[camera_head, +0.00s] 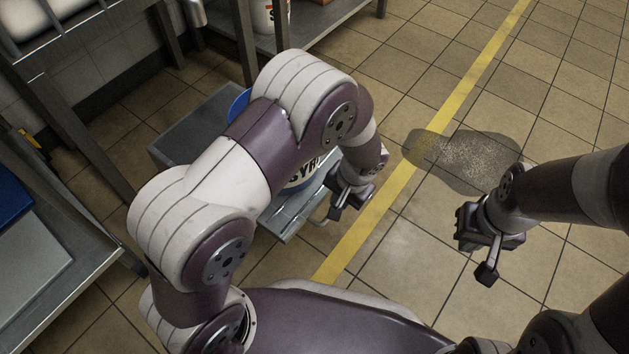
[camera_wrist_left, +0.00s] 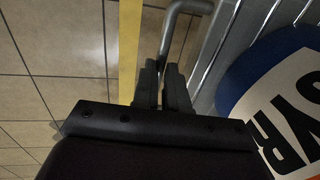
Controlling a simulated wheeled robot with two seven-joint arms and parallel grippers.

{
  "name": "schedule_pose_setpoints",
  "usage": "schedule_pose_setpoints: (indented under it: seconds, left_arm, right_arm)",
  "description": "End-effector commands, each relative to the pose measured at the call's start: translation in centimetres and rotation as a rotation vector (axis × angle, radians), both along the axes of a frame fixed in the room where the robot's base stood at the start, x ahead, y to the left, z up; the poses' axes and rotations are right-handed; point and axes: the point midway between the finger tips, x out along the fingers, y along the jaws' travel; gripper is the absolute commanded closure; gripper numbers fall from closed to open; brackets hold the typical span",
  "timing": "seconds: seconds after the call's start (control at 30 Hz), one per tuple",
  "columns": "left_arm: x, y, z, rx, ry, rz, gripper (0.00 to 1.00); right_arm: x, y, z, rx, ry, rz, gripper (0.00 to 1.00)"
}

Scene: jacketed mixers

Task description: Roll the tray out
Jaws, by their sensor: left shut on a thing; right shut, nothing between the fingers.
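The metal tray (camera_head: 293,225) sits low near the floor beside the steel table, partly hidden behind my left arm. A white bucket (camera_head: 301,184) with blue parts and lettering starting "SYR" stands on it. In the left wrist view the bucket (camera_wrist_left: 278,105) is close beside the tray's metal bars (camera_wrist_left: 222,42). My left gripper (camera_head: 345,208) is at the tray's front end. In its wrist view, its fingers (camera_wrist_left: 162,70) are shut on the bent metal handle (camera_wrist_left: 170,32). My right gripper (camera_head: 478,258) is shut and empty above the floor at right.
A wet patch (camera_head: 465,160) lies on the tiles beyond the yellow floor line (camera_head: 440,115). Steel tables (camera_head: 75,235) stand at left and at the back. The tiled floor at right is otherwise open.

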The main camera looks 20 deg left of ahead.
Motion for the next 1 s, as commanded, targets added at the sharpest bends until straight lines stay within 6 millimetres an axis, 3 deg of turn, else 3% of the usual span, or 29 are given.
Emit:
schedule_pose_setpoints:
  seconds: [0.2, 0.4, 0.9, 0.93, 1.0]
  left_arm:
    - [-1.5, -3.4, 0.1, 0.002, 0.002, -0.002, 1.00]
    - [-2.1, -5.0, 0.0, 0.002, 0.002, -0.002, 1.00]
    - [-2.3, -5.5, 0.0, 0.000, 0.001, 0.001, 1.00]
    - [-2.3, -5.5, 0.0, 0.000, 0.001, 0.001, 0.78]
    - [-2.3, -5.5, 0.0, 0.000, 0.001, 0.001, 0.62]
  right_arm:
    - [0.0, 0.0, 0.9, 0.000, 0.000, 0.000, 1.00]
    - [0.0, 0.0, 1.2, 0.000, 0.000, 0.000, 1.00]
    - [0.0, 0.0, 1.2, 0.000, 0.000, 0.000, 1.00]
    - [0.0, 0.0, 1.2, 0.000, 0.000, 0.000, 1.00]
    - [0.0, 0.0, 1.2, 0.000, 0.000, 0.000, 1.00]
